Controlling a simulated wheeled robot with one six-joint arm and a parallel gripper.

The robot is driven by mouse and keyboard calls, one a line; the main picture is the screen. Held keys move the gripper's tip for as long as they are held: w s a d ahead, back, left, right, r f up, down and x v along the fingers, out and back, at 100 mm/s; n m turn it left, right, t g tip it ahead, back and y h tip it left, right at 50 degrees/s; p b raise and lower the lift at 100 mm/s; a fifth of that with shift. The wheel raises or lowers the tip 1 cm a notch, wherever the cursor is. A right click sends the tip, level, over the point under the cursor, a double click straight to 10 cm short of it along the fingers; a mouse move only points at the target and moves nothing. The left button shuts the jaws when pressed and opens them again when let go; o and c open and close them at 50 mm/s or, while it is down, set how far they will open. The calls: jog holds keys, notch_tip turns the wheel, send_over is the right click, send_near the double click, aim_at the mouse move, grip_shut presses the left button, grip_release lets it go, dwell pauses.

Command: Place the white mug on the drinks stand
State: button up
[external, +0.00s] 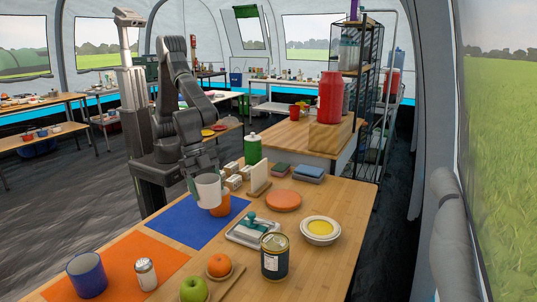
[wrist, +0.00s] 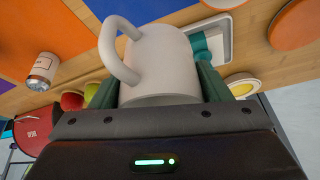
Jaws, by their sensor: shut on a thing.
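The white mug (external: 208,190) is held in my gripper (external: 203,172) above the blue mat (external: 186,226), at the near table's left edge. In the wrist view the white mug (wrist: 160,62) fills the middle, between the two green fingers of my gripper (wrist: 158,88), with its handle to the left. The fingers are shut on its body. An orange cup (external: 223,206) shows just behind and below the mug, partly hidden by it.
The near table holds an orange mat, a blue mug (external: 87,275), a shaker (external: 146,273), fruit, a can (external: 274,256), a metal tray (external: 252,231), a yellow-filled bowl (external: 321,229) and an orange plate (external: 284,200).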

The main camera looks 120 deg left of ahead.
jog(key=w+a+r+m+b, duration=0.1)
jog(key=w+a+b, duration=0.1)
jog(key=a, duration=1.8)
jog(key=w+a+r+m+b, duration=0.1)
jog(key=w+a+r+b, duration=0.15)
jog(key=a, duration=1.65)
jog(key=s+a+r+m+h+b, duration=0.1)
jog(key=s+a+b, duration=0.1)
jog(key=s+a, duration=0.65)
jog(key=s+a+r+m+b, duration=0.1)
jog(key=s+a, duration=0.5)
jog(key=a, duration=0.6)
jog(key=s+a+r+m+h+b, duration=0.1)
jog(key=s+a+r+b, duration=0.1)
jog(key=s+a, duration=0.65)
jog(key=shift+g, duration=0.4)
jog(key=f, duration=0.3)
jog(key=w+a+f+b, duration=0.1)
jog(key=f, duration=0.2)
jog(key=f+b, duration=0.1)
jog(key=f, duration=0.2)
jog(key=shift+w+a+f, duration=0.2)
jog(key=shift+a+f, duration=0.05)
jog(key=shift+f, duration=0.15)
jog(key=shift+f, duration=0.2)
jog(key=o, duration=1)
